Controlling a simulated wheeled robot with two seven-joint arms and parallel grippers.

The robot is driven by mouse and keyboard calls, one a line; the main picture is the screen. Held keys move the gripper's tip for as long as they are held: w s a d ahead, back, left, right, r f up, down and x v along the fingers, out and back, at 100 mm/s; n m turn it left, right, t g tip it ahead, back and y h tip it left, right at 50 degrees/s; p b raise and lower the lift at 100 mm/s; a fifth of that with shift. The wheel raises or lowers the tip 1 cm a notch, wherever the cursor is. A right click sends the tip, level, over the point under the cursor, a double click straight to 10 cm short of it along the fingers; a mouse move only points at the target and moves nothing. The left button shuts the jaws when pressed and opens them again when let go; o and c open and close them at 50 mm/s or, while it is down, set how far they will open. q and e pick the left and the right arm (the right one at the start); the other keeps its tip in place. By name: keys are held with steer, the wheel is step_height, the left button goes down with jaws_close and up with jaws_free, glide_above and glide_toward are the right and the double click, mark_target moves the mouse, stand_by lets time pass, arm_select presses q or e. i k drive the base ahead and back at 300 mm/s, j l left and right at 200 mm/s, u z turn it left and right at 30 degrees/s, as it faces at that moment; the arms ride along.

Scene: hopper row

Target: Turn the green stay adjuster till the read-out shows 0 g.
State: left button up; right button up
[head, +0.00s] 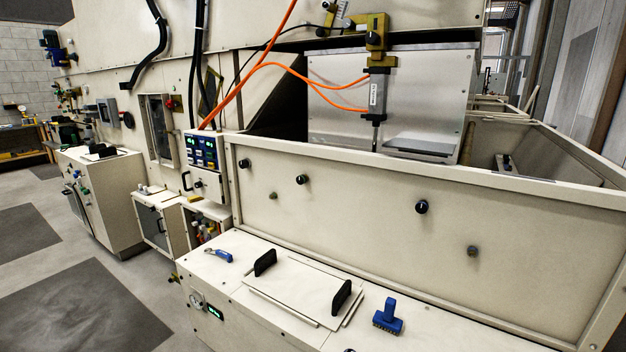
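No green stay adjuster can be made out in the head view. A small dark read-out with green digits (215,312) is on the front face of the near cabinet, beside a round gauge (196,301). Its digits are too small to read. A control box with several small lit displays (203,151) stands at the left end of the long cream panel; those figures cannot be read either. Neither of my grippers is in view.
The long cream panel (350,205) carries black knobs (421,207) and grey knobs (472,251). On the near cabinet top lie a plate with black handles (300,290), a blue brush (388,317) and a blue-handled tool (220,255). Floor is clear at left.

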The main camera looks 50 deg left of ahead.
mark_target(301, 179)
steer(key=u, duration=1.65)
steer(key=i+j+z, duration=0.1)
steer(key=i, duration=0.25)
steer(key=j, duration=0.1)
